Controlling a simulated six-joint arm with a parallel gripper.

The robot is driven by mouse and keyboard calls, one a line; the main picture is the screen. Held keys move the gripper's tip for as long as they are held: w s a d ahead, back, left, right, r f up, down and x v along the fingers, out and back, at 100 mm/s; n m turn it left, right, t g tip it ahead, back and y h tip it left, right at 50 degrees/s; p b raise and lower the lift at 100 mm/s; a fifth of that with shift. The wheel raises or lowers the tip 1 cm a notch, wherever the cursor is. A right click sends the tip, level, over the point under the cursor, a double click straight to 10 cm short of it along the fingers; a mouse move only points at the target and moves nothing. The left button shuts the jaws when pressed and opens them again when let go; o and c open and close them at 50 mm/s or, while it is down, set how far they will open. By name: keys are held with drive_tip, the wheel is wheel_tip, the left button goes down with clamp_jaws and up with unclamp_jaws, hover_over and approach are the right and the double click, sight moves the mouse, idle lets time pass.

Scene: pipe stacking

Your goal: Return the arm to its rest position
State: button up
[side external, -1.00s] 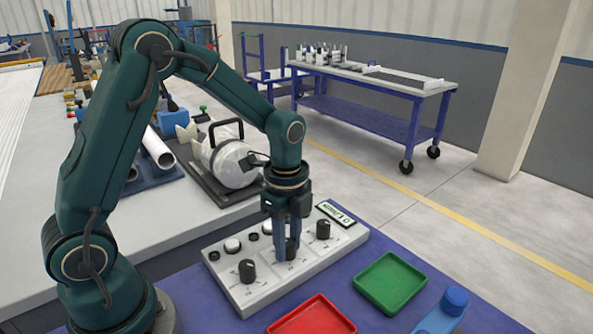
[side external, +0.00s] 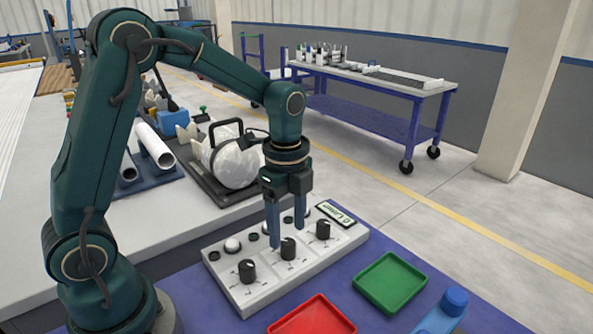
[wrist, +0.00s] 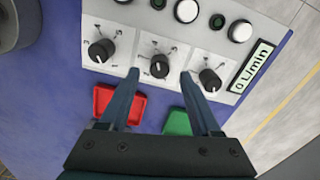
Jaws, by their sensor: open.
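My gripper (side external: 287,232) is open and empty, pointing down just above the white control panel (side external: 237,290). In the side view its fingers are apart around the upper area of the middle black knob (side external: 288,248), with the tips a little higher than the knob. The left knob (side external: 247,271) and right knob (side external: 323,230) stand clear of the fingers. In the wrist view the open gripper (wrist: 160,75) has the middle knob (wrist: 159,66) showing between its fingertips. The panel's display (wrist: 254,66) reads "0 L/min".
A red tray (side external: 312,318) and a green tray (side external: 390,283) lie on the blue mat in front of the panel. A blue object (side external: 441,312) lies beside them.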

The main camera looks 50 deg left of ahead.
drive_tip(key=shift+r, duration=0.55)
drive_tip(key=shift+r, duration=0.3)
drive_tip(key=s+d+r+n+t, duration=0.2)
drive_tip(key=s+r+n+t, duration=0.3)
drive_tip(key=s+n, duration=0.7)
drive_tip(key=r+n, duration=0.1)
drive_tip(key=n, duration=0.2)
drive_tip(key=shift+d+r+n+t, duration=0.15)
drive_tip(key=shift+r+n+t, duration=0.15)
drive_tip(key=shift+n, duration=0.1)
drive_tip(key=shift+s, duration=0.1)
